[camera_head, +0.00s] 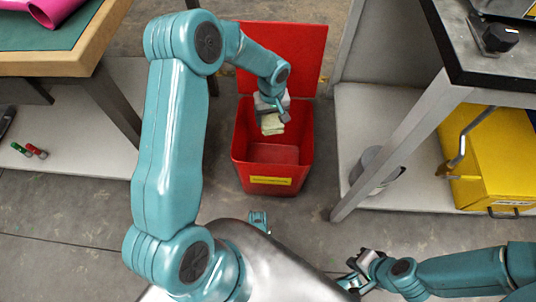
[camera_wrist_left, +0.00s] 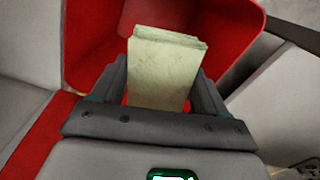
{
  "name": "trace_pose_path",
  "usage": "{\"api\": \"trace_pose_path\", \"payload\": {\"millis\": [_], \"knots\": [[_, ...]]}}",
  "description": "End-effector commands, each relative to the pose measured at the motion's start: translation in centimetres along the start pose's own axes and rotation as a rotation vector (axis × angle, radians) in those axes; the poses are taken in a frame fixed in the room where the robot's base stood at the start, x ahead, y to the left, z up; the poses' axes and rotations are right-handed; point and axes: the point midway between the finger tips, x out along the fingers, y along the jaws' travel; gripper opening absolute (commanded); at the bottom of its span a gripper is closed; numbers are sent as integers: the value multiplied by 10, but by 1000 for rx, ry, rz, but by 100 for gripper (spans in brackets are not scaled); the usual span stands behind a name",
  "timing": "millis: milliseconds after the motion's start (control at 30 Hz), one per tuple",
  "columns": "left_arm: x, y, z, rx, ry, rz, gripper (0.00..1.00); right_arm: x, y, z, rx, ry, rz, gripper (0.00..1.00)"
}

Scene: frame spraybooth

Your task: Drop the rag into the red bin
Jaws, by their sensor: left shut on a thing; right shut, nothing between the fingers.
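The red bin (camera_head: 272,180) stands open on the floor, with its lid (camera_head: 300,50) raised at the back and a yellow label on its front. My left gripper (camera_head: 271,118) is over the bin's opening and is shut on the rag (camera_head: 272,126), a pale green folded cloth. In the left wrist view the rag (camera_wrist_left: 163,70) is between the two fingers (camera_wrist_left: 160,100), with the bin's red inside wall (camera_wrist_left: 92,40) behind it. My right gripper (camera_head: 358,270) is low at the right, away from the bin, shut and empty.
A workbench with a green mat (camera_head: 50,30) and a pink roll (camera_head: 52,8) is at the upper left. A dark-topped table (camera_head: 480,62) is at the right, with a yellow box (camera_head: 480,165) and a grey bucket (camera_head: 375,170) beneath. Small red and green items lie at far left.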

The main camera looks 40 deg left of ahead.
Motion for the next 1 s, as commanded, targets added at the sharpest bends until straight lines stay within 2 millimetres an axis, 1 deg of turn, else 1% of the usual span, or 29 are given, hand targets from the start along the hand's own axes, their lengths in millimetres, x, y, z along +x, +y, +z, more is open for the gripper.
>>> {"api": "trace_pose_path", "payload": {"millis": [33, 100, 400, 433, 467, 500, 667, 767, 867, 967, 1000], "knots": [[10, 0, 0, 0, 0, -1, 50, 6, 3, -1, 3, 3, 0, 0], [14, 0, 0, 0, 1, 0, 50, 8, 4, -2, 5, 5, 1, 0], [16, 0, 0, 0, 1, 1, 50, 7, 4, -3, 6, 7, 1, 0], [16, 0, 0, 0, 1, 0, 84, 7, 4, -3, 6, 7, 1, 0], [16, 0, 0, 0, 1, 0, 94, 7, 4, -3, 6, 7, 1, 0], [16, 0, 0, 0, 1, 0, 100, 7, 4, -3, 6, 6, 1, 0], [16, 0, 0, 0, 1, 0, 100, 7, 4, -3, 5, 6, 1, 0], [12, 0, 0, 0, 2, 1, 100, 5, 3, -2, 5, 6, 1, 0], [-1, 0, 0, 0, 2, 1, 100, 1, 1, -1, 3, 3, 0, 0], [-24, 1, -1, 0, 4, 2, 100, -7, -3, 0, -2, -1, 0, 0], [-35, 1, -1, 0, 5, 3, 100, -10, -5, 1, -4, -4, 0, 0]]}}
